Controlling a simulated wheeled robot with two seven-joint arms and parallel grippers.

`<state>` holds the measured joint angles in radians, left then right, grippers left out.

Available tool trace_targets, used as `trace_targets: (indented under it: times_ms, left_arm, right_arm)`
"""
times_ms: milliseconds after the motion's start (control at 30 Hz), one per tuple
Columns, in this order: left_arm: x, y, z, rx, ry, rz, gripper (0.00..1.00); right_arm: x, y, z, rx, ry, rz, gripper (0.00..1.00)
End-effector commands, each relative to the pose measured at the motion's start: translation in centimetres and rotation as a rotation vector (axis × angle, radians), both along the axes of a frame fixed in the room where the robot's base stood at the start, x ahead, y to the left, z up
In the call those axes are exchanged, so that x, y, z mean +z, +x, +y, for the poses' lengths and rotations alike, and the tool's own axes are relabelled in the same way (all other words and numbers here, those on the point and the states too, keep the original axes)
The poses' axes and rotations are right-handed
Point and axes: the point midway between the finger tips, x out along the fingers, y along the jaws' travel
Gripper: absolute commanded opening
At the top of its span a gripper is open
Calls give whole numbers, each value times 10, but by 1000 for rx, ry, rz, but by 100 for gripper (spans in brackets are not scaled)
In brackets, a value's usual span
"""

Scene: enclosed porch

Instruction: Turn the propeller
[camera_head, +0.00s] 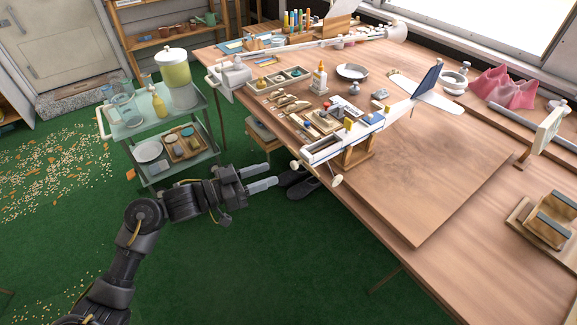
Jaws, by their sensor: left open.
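A white and blue model plane (365,124) rests on a wooden stand (354,154) near the table's left edge. Its nose (306,158) points toward my left arm and its tail (430,82) points to the back right. Small pale round parts (337,181) show below the nose; I cannot tell whether they are wheels or propeller parts. The propeller is too small to make out clearly. My left gripper (276,175) is open and empty, left of the nose and apart from it, over the green floor. My right gripper is not in view.
The wooden table (440,185) holds tools, a parts tray (279,80), a glue bottle (319,78) and a white lamp (395,32). A green cart (188,120) with dishes stands left. Dark shoes (303,188) lie beneath the table edge. Green floor (250,265) is clear in front.

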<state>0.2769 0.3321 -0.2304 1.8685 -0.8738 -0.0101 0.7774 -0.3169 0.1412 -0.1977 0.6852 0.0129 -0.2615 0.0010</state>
Motion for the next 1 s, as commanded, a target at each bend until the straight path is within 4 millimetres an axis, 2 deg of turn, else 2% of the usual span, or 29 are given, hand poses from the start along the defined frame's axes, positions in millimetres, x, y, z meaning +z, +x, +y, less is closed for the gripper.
trace_targets:
  times_ms: [200, 400, 800, 1000]
  left_arm:
    - [1, 18, -38, -1, -3, 1, 42]
    - [0, 29, -58, 0, -1, 0, 42]
    - [-1, 32, -64, 1, 0, 1, 42]
    - [0, 32, -64, 1, 0, 1, 16]
  right_arm:
    - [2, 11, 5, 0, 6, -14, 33]
    - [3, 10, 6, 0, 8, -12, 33]
    - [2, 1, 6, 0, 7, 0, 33]
    - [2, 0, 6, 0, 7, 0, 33]
